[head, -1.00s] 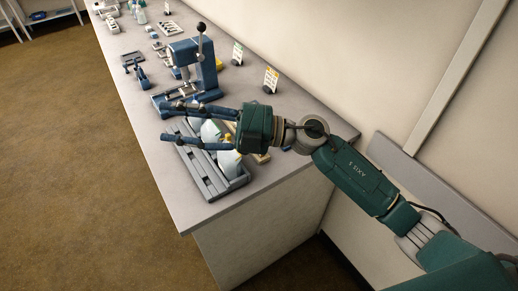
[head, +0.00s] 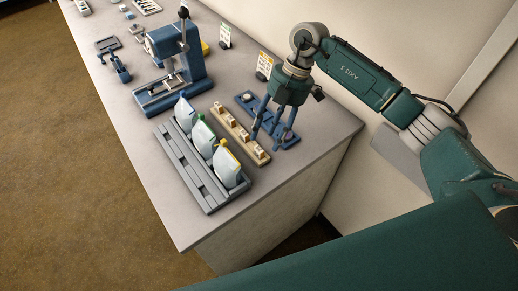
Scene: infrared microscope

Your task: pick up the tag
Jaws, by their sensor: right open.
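No thing in the head view is plainly marked as the tag. Several small whitish pieces (head: 240,134) stand in a row on a tan strip (head: 221,122), too small to identify. A blue tray (head: 244,106) lies beside the strip, with a small pale piece (head: 247,97) at its far end. My right gripper (head: 267,137) points down over the near part of the blue tray, fingers apart, with nothing seen between them. Its fingers hide part of the tray. I cannot tell whether the fingertips touch anything. My left gripper is not in view.
A grey rack (head: 190,178) holds three white pouches with blue, green and yellow tops, left of the strip. A blue press-like device (head: 180,55) stands behind it. Two small upright cards (head: 224,35) (head: 264,64) stand near the wall. The counter's front right corner is bare.

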